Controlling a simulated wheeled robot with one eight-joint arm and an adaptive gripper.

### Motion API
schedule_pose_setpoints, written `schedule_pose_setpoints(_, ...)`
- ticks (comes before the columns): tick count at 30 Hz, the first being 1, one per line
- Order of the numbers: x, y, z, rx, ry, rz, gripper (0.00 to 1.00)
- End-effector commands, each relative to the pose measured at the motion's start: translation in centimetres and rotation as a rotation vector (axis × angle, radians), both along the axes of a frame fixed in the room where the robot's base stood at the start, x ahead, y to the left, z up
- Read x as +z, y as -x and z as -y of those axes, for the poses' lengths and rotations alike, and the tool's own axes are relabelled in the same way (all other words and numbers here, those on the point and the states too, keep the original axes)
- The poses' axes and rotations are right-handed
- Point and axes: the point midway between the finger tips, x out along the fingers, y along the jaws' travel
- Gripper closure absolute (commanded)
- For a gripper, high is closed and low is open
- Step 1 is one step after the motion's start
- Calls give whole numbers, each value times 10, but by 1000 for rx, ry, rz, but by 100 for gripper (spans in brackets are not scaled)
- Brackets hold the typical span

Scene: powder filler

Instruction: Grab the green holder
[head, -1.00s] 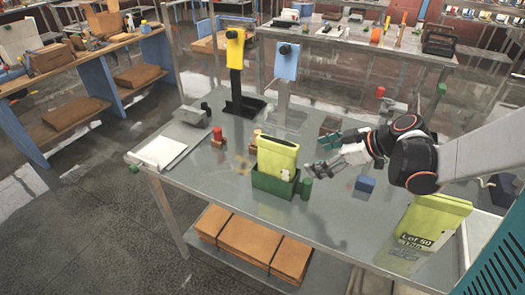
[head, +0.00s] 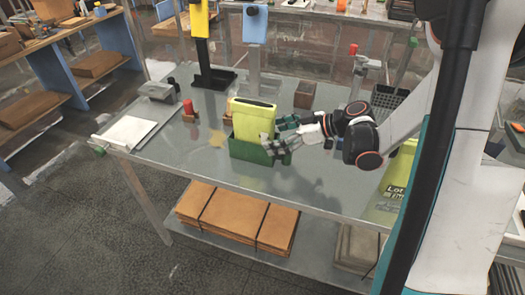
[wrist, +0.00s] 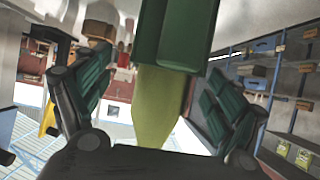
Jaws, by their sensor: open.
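The green holder (head: 246,150) is an open box on the grey table with a yellow-green pouch (head: 252,119) upright in it. My gripper (head: 277,147) is at the holder's right side, overlapping its right end in the head view. In the wrist view, the green holder (wrist: 188,35) is at the top centre and the pouch (wrist: 160,108) hangs below it in the picture. My gripper's fingers (wrist: 158,100) are spread apart to the left and right of them. The gripper is open. Whether a fingertip touches the holder cannot be told.
A red-topped piece (head: 188,112) stands left of the holder, and a white sheet (head: 127,133) lies at the table's left end. Stands with yellow (head: 199,18) and blue (head: 254,24) heads rise behind. A brown box (head: 304,95) is behind right. The table's front left is clear.

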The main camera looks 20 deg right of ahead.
Motion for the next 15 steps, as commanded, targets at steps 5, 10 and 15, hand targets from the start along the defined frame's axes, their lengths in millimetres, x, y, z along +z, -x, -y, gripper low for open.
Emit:
schedule_pose_setpoints(5, -7, -4, -10, 3, 0, 0, 14)
schedule_pose_setpoints(10, -21, -14, -29, 4, 0, 0, 14)
schedule_pose_setpoints(15, -27, -23, -40, 1, 0, 0, 14)
